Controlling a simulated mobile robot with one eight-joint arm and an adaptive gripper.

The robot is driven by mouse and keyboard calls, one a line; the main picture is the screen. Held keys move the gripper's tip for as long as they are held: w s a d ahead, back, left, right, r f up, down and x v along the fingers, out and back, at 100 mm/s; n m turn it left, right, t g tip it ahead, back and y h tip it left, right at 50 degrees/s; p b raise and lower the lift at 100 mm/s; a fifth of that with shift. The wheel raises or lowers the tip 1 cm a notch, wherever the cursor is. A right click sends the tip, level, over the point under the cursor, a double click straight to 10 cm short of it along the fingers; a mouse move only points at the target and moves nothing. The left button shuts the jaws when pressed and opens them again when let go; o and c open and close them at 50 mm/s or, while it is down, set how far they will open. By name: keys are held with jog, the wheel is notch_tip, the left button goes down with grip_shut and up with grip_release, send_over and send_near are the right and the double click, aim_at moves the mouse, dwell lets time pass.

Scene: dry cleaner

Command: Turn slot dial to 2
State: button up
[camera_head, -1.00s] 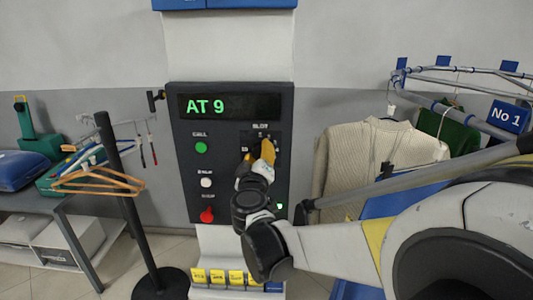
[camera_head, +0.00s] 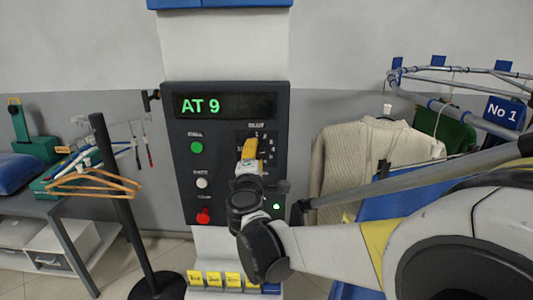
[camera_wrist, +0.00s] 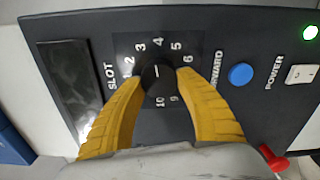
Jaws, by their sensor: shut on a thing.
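The slot dial (camera_wrist: 158,78) is a round black knob with a short white mark, on a square plate of numbers. In the wrist view its mark points roughly toward the 4. My gripper (camera_wrist: 157,85) has a yellow finger on each side of the dial and is shut on it. In the head view my gripper (camera_head: 249,150) is at the panel's right side and hides the dial. The control panel (camera_head: 181,160) is dark grey, and its green display (camera_head: 201,106) reads "AT 9".
A green button (camera_head: 196,147), a white button (camera_head: 202,183) and a red knob (camera_head: 203,216) are left of the dial. A blue button (camera_wrist: 240,75) is close to my right finger in the wrist view. A garment rail (camera_head: 440,105) stands at right, orange hangers (camera_head: 92,183) at left.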

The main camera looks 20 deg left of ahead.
jog(key=n, duration=0.5)
jog(key=shift+n, duration=0.3)
jog(key=shift+f+n+b, duration=0.1)
jog(key=shift+n+b, duration=0.2)
jog(key=shift+n, duration=1.8)
jog(key=shift+d, duration=0.1)
jog(key=o, duration=1.2)
jog(key=v, duration=1.2)
jog(key=shift+f, duration=0.1)
